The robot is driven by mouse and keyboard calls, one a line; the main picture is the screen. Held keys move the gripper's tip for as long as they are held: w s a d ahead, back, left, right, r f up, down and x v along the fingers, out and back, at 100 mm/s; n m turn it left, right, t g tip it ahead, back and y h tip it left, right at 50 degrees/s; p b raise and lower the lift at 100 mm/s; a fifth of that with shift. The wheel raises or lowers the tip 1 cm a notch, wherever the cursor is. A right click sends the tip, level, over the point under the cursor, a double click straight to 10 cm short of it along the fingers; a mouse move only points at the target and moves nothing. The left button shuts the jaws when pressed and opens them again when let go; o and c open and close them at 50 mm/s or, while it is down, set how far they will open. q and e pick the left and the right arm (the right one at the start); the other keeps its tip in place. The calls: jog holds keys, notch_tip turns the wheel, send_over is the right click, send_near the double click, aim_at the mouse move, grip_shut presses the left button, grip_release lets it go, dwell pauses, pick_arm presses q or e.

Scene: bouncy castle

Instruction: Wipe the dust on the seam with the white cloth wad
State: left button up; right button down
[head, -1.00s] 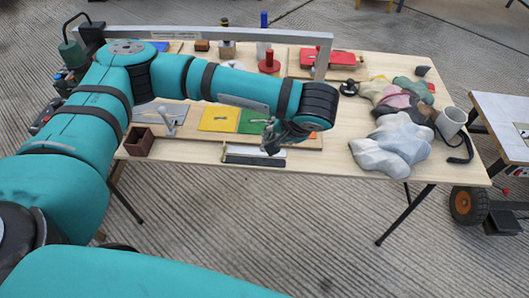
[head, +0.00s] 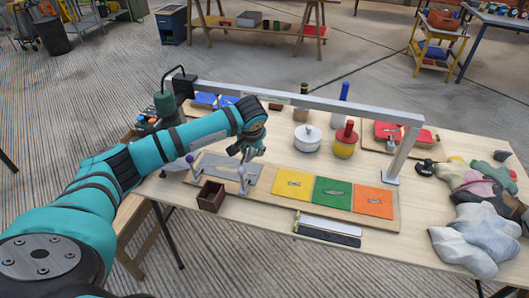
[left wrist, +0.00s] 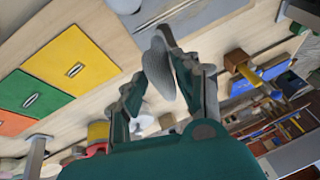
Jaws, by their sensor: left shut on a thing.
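My left gripper (head: 249,148) hangs over the far side of a grey panel (head: 222,168) on the wooden board. The wad hardly shows in the head view. The grey panel also shows in the left wrist view (left wrist: 200,12), with thin lines along it. I cannot make out the seam or its dust clearly. Whether the wad touches the panel is unclear. My right gripper is out of view.
Yellow (head: 293,184), green (head: 332,191) and orange (head: 373,201) squares lie on the same board. A small post (head: 243,180) and a brown box (head: 211,196) stand at the panel's front. A metal bar frame (head: 300,101) spans behind.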

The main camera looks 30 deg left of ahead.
pick_arm(q)
jog(key=shift+f+b, duration=1.9)
jog(key=shift+f, duration=1.05)
jog(key=shift+f+b, duration=0.7)
jog(key=shift+f, duration=0.25)
jog(key=shift+a, duration=0.15)
